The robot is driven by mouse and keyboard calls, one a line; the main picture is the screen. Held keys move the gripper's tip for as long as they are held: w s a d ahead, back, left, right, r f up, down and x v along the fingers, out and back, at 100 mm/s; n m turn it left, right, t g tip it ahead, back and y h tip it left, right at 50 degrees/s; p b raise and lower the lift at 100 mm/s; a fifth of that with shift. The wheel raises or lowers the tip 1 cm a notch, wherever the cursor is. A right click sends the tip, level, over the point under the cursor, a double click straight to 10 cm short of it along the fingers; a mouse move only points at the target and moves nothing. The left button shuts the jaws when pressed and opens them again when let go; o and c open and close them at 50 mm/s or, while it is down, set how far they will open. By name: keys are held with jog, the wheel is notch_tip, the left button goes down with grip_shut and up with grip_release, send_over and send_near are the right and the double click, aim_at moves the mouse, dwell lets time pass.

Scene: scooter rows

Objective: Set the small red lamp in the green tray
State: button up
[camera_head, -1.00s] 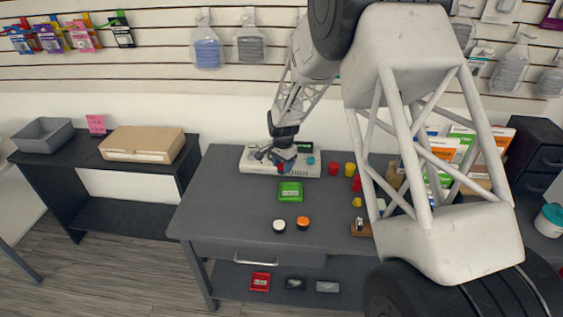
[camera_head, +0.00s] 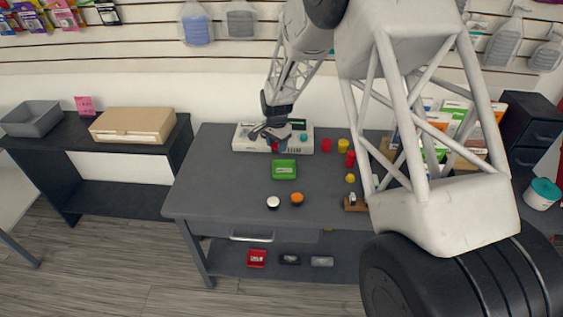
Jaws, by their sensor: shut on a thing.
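My gripper (camera_head: 275,141) is shut on a small red thing (camera_head: 275,148), which looks like the small red lamp. It is mostly hidden by the fingers, and only a little red shows. The gripper is over the back of the dark table, in front of the white device. The green tray (camera_head: 284,169) lies on the table just nearer than the gripper and slightly to its right, with a pale label-like patch on it. I cannot tell how high the red thing is above the table.
On the dark table (camera_head: 230,185), the white device (camera_head: 245,140) stands behind the tray. A white-topped disc (camera_head: 272,202) and an orange-topped one (camera_head: 297,198) lie in front. Red cylinders (camera_head: 326,145) and yellow ones (camera_head: 343,145) stand right. The left tabletop is clear.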

jog(key=shift+n, duration=0.4)
jog(key=s+d+f, duration=0.1)
jog(key=s+d, duration=0.1)
jog(key=s, duration=0.3)
jog(key=s+d+f, duration=0.1)
jog(key=s+d, duration=0.1)
jog(key=s, duration=0.4)
jog(key=s+d+f, duration=0.1)
jog(key=s+d, duration=0.2)
jog(key=s, duration=0.2)
jog(key=shift+s+d+f, duration=0.1)
jog(key=shift+s+f, duration=0.15)
jog(key=shift+f, duration=0.05)
jog(key=shift+w, duration=0.15)
send_over(284, 170)
jog(key=shift+f, duration=0.7)
jog(key=shift+f, duration=0.15)
jog(key=shift+f, duration=1.65)
jog(key=shift+f, duration=0.15)
jog(key=o, duration=0.7)
